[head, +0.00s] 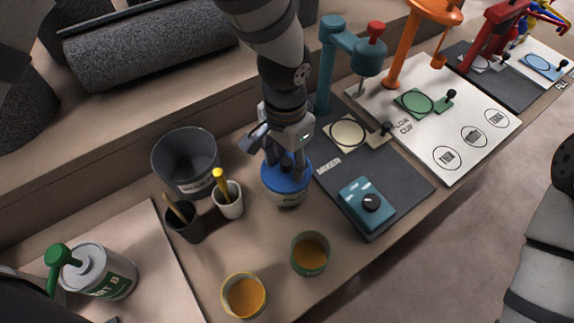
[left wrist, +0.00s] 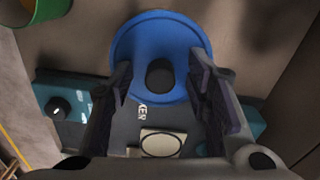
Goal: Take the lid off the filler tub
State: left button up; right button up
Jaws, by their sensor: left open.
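The filler tub (head: 287,199) stands on the bench with its round blue lid (head: 297,183) on top. In the left wrist view the lid (left wrist: 160,30) has a dark round knob (left wrist: 160,76) at its middle. My left gripper (head: 286,163) is over the tub, pointing down. In the left wrist view its open fingers (left wrist: 163,80) stand on either side of the knob, with gaps showing. The gripper hides part of the lid in the head view. My right gripper is not in view.
A dark bucket (head: 184,165), a white cup (head: 228,205) and a dark cup (head: 184,228) stand left of the tub. Two tins of orange-brown stuff (head: 310,254) (head: 244,296) are nearer the front edge. The mixer (head: 366,203) stands close on the right.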

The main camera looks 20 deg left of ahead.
aim_at(287, 161)
pick_arm(q)
jog(key=shift+r, duration=0.1)
jog(key=c, duration=1)
jog(key=shift+o, duration=0.2)
notch_tip(287, 161, up, 9)
jog(key=shift+w+r+p, duration=0.1)
jog(key=shift+p, duration=0.6)
jog(key=shift+r, duration=0.4)
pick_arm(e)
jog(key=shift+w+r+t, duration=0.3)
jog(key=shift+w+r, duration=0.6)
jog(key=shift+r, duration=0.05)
